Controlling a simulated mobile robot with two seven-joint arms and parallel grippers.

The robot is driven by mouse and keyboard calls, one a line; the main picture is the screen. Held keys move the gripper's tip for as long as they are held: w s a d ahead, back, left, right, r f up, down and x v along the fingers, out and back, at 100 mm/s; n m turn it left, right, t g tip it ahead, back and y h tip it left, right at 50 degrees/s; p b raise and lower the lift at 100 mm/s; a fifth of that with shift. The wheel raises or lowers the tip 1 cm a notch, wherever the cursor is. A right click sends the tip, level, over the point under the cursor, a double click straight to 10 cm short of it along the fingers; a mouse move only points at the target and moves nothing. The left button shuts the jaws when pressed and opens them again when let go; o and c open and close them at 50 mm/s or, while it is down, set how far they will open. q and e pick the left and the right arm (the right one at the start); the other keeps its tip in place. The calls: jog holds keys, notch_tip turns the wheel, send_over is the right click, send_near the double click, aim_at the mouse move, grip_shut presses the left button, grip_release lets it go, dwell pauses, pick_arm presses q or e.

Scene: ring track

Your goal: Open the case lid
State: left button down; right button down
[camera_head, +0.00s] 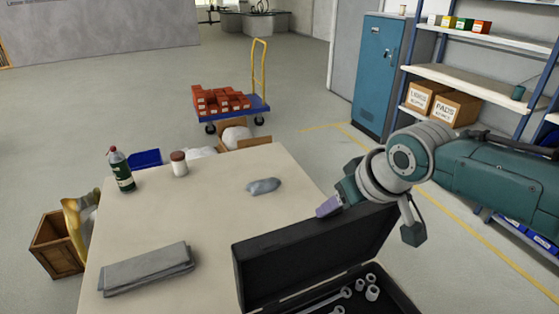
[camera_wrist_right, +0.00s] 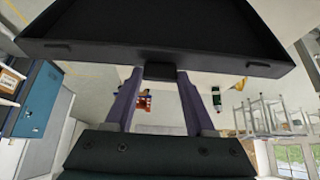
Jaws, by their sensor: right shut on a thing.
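The black case lid (camera_head: 290,262) stands raised, steeply tilted, at the table's near right. The case base (camera_head: 395,296) lies below it, partly cut off by the frame's bottom edge. Several silver sockets (camera_head: 372,292) and a wrench (camera_head: 325,302) lie inside. My right gripper (camera_head: 328,207) is at the lid's upper edge. In the right wrist view, its purple fingers (camera_wrist_right: 160,82) are shut on a small black tab on the edge of the lid (camera_wrist_right: 160,30). My left gripper is not in view.
On the table (camera_head: 205,235) are a folded grey cloth (camera_head: 148,268), a crumpled grey rag (camera_head: 263,186), a green bottle (camera_head: 122,172) and a brown-capped jar (camera_head: 179,164). The table's middle is clear. A blue cabinet (camera_head: 377,75) and shelves (camera_head: 475,90) stand behind my right arm.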

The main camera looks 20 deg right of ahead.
jog(key=shift+w+r, duration=0.2)
jog(key=shift+r, duration=0.1)
jog(key=c, duration=0.5)
grip_release()
jog(key=shift+o, duration=1.3)
jog(key=shift+s+f, duration=0.1)
jog(key=shift+f, duration=0.05)
jog(key=shift+s+r+p, duration=0.25)
jog(key=shift+r+p, duration=0.05)
jog(key=shift+r, duration=0.15)
jog(key=p+v, duration=0.1)
jog(key=v, duration=0.7)
jog(key=shift+s+r+p, duration=0.25)
jog(key=shift+r+p, duration=0.1)
